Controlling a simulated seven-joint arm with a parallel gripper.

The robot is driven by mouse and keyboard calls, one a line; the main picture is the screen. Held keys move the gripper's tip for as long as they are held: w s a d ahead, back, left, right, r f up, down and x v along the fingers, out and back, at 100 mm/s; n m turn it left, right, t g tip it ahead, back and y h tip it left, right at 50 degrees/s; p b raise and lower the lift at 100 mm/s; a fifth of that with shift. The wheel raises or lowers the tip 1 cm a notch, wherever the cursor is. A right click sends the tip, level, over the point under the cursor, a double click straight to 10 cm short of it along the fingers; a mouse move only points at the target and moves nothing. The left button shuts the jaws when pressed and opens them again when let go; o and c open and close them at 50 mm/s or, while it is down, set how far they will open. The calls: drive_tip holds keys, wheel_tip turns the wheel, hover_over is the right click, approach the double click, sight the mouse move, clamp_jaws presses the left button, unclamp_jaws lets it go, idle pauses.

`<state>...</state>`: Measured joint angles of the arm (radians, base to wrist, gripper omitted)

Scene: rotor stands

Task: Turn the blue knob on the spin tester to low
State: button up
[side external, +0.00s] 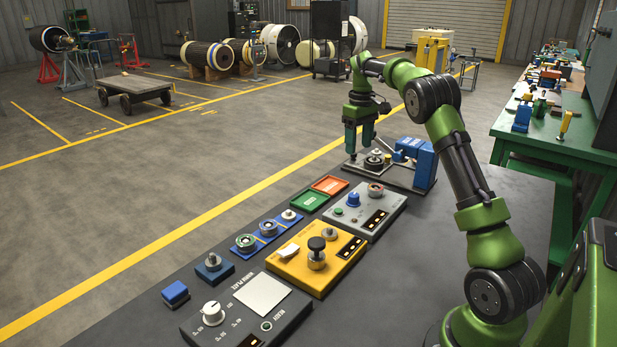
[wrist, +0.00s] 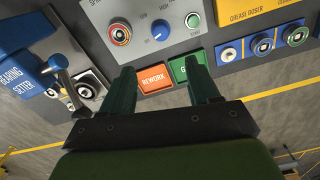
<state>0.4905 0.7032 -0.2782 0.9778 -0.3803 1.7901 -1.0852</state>
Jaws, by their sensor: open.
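The spin tester (side external: 386,221) is a grey box on the dark bench, with a blue knob (side external: 353,201) on its top. In the wrist view the blue knob (wrist: 160,30) shows near the top, with small printed labels around it; its exact setting is too small to read. A green start button (wrist: 193,19) and a red-ringed round fitting (wrist: 120,34) sit on the same panel. My gripper (side external: 359,150) is open and empty, pointing down beyond the spin tester, near the bearing setter. In the wrist view my gripper's fingers (wrist: 158,68) are apart and do not touch the knob.
The orange rework tray (wrist: 152,79) and green tray (side external: 310,200) lie beside the spin tester. The blue bearing setter (side external: 421,165) stands behind it. A yellow box (side external: 318,262) with a black-topped knob and a grey panel (side external: 245,305) are nearer the camera.

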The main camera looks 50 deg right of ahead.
sight(355, 195)
wheel_tip(355, 195, down, 17)
drive_tip(key=shift+r, duration=0.1)
idle(0.3)
drive_tip(key=shift+c, duration=0.2)
drive_tip(key=c, duration=1)
